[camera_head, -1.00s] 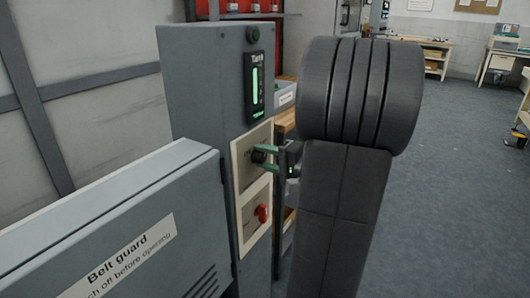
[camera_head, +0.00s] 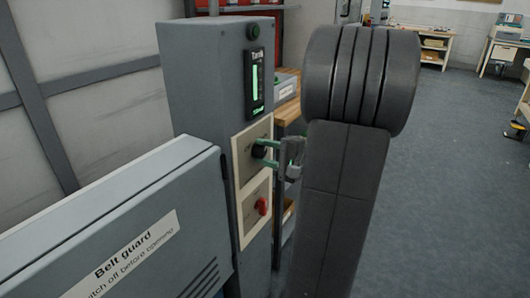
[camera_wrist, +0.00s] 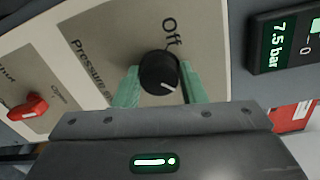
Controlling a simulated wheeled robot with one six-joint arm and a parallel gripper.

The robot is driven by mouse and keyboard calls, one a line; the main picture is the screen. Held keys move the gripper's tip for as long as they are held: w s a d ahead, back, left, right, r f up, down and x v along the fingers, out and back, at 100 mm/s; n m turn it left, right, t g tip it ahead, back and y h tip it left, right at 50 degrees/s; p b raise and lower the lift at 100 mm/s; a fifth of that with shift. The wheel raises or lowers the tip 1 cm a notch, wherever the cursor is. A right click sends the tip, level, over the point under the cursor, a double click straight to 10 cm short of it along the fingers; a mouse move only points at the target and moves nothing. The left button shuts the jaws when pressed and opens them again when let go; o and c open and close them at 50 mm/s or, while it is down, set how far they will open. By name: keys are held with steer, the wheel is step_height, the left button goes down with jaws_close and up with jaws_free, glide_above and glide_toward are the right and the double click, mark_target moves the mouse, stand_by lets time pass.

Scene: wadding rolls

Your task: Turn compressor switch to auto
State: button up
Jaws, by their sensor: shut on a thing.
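The compressor switch is a round black knob (camera_wrist: 157,72) with a white pointer line, on a cream plate (camera_wrist: 100,30). In the wrist view the pointer slants to the lower right, away from the word "Off" above the knob. Other lettering is partly hidden, and I cannot read "Auto". My gripper (camera_wrist: 160,82) has green fingers on both sides of the knob and is shut on it. In the head view the knob (camera_head: 258,151) shows at the tips of my gripper (camera_head: 268,153), on the grey cabinet's panel.
A red handle (camera_head: 262,206) sits on a second plate below the knob; it also shows in the wrist view (camera_wrist: 28,106). The belt guard (camera_head: 90,215) stands left of the cabinet (camera_head: 205,90). Open floor (camera_head: 450,180) lies to the right.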

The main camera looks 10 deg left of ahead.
steer(key=o, duration=1)
steer(key=p+v, duration=0.1)
steer(key=v, duration=1.2)
steer(key=shift+s+d, duration=0.1)
steer(key=shift+d, duration=0.3)
steer(key=b+x, duration=0.1)
steer(key=x, duration=1.3)
steer(key=shift+d, duration=0.1)
